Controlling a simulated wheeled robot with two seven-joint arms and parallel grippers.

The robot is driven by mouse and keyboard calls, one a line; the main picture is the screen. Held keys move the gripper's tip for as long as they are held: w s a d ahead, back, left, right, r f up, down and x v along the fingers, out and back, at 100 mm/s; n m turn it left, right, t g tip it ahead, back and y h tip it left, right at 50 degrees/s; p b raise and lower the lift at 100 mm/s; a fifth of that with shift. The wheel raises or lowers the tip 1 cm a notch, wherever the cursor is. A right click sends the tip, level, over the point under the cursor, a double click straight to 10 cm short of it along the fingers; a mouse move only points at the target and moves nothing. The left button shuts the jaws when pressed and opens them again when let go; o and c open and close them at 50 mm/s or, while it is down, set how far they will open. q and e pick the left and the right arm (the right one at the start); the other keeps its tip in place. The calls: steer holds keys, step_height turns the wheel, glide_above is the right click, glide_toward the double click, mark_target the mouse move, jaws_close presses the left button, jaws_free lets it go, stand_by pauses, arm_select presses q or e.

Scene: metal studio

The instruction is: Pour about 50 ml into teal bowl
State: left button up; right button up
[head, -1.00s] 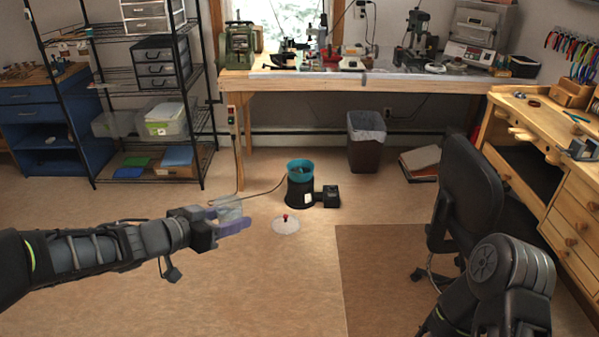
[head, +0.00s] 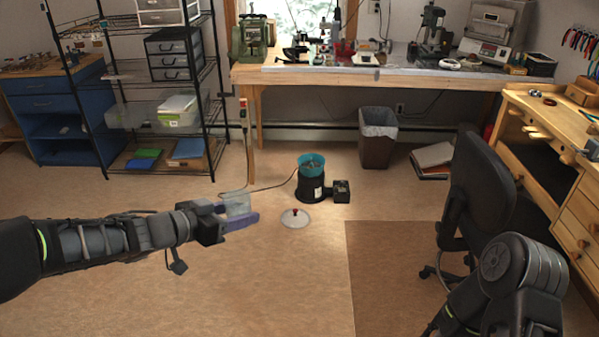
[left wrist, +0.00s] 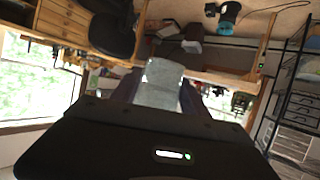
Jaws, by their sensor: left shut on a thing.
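The teal bowl (head: 311,164) sits on top of a black machine (head: 312,187) on the floor, ahead and right of my left gripper. Something lies in the bowl, too small to tell. My left gripper (head: 238,212) is shut on a clear, pale container (head: 237,204), held well above the floor. The container also shows between the fingers in the left wrist view (left wrist: 160,85). Its contents cannot be made out. In the left wrist view the bowl (left wrist: 223,27) is at the top, apart from the container. My right gripper is out of view; only my right arm shows.
A clear lid with a red knob (head: 295,217) lies on the floor before the machine. A cable runs left from the machine. A waste bin (head: 378,138) and a black chair (head: 478,195) stand to the right.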

arm_select(q)
steer(key=shift+w+d+f, duration=0.1)
steer(key=shift+d+f, duration=0.05)
steer(key=shift+d, duration=0.35)
steer(key=shift+w+d+f+n+y, duration=0.35)
steer(key=shift+d+f+y, duration=0.15)
steer(key=shift+d, duration=0.15)
steer(key=shift+w+d+f+t, duration=0.15)
steer(key=shift+f+t, duration=0.1)
steer(key=shift+t, duration=0.05)
steer(key=a+f+n+t+y, duration=0.1)
steer(key=a+f+n+y, duration=0.2)
steer(key=f, duration=0.3)
steer(key=s+a+f+n+t+y, duration=0.1)
steer(key=a+f+n+y, duration=0.2)
steer(key=f, duration=0.3)
steer(key=shift+a+n+y, duration=0.3)
steer(key=shift+n+y, duration=0.15)
steer(key=shift+y, duration=0.35)
steer(key=shift+w, duration=0.1)
